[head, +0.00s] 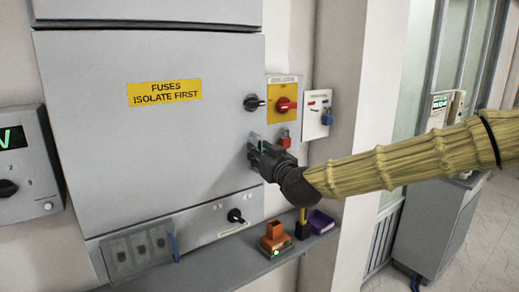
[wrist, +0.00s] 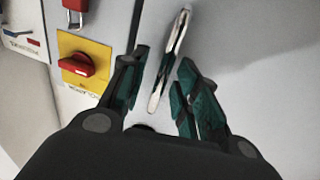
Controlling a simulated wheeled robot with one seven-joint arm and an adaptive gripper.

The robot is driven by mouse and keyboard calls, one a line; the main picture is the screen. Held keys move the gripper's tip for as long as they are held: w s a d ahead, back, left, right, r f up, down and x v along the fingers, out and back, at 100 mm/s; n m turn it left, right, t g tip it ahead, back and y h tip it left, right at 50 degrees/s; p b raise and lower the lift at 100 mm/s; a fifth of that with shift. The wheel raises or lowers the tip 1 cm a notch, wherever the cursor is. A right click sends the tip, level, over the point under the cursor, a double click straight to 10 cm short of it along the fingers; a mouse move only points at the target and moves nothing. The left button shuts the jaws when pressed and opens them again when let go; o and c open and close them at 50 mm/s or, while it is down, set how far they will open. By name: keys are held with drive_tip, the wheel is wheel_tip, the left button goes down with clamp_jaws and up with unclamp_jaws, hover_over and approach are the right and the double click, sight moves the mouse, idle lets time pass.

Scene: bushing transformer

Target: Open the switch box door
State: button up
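The switch box door (head: 140,135) is a large grey panel with a yellow "FUSES ISOLATE FIRST" label (head: 165,91). It looks shut in the head view. My gripper (head: 256,148) is at the door's right edge, below a black rotary knob (head: 254,103). In the wrist view, a slim silver handle (wrist: 168,62) stands out between the two green-padded fingers of my gripper (wrist: 168,85). The fingers are apart, one on each side of the handle, with gaps visible. In the head view my gripper hides the handle.
Right of the door are a red switch on a yellow plate (head: 285,105), a red padlock (head: 285,138) and a small white box (head: 317,113) with a blue padlock. A shelf (head: 225,262) below holds an orange item (head: 275,238) and a purple tray (head: 320,221).

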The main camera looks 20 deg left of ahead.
drive_tip(key=shift+w+a, duration=0.2)
clamp_jaws()
idle(0.3)
